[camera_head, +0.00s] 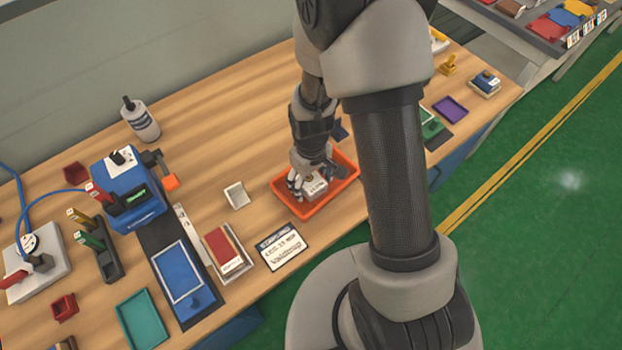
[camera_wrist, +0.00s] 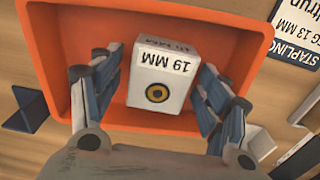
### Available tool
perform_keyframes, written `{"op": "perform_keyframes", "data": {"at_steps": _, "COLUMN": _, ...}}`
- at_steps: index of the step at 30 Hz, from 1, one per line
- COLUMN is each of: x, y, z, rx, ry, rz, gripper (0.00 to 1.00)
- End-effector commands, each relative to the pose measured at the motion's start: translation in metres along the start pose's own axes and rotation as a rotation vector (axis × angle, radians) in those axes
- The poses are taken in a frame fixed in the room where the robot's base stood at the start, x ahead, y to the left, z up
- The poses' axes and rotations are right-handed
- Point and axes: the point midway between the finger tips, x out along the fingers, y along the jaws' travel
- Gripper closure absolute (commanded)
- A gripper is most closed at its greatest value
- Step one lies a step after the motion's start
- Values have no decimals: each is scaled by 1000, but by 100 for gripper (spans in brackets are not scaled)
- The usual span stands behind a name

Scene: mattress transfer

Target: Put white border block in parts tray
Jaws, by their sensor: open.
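A white block (camera_head: 318,184) marked "19 MM", with a dark and yellow ring on its face, is inside the orange parts tray (camera_head: 278,187). In the wrist view the block (camera_wrist: 160,75) sits within the walls of the tray (camera_wrist: 225,22). My gripper (camera_head: 308,182) is low over the tray and open. In the wrist view its fingers (camera_wrist: 160,62) stand on either side of the block with gaps showing. Whether the block lies flat on the tray floor is hard to tell.
A small pale piece with a white border (camera_head: 236,195) lies on the wooden table left of the tray. A printed card (camera_head: 281,247) and a red-topped box (camera_head: 226,249) lie nearer the front. A blue machine (camera_head: 130,190) stands further left. Bare table lies behind the tray.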

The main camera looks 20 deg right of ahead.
Motion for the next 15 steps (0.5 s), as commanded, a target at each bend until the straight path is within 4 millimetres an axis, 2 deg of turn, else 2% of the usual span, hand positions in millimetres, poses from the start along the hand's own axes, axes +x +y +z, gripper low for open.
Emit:
{"op": "perform_keyframes", "data": {"at_steps": 5, "x": -19, "y": 0, "z": -1, "rx": 0, "ry": 3, "rz": 1, "gripper": 30}}
{"op": "perform_keyframes", "data": {"at_steps": 15, "x": -93, "y": 0, "z": -1, "rx": 0, "ry": 4, "rz": 1, "gripper": 30}}
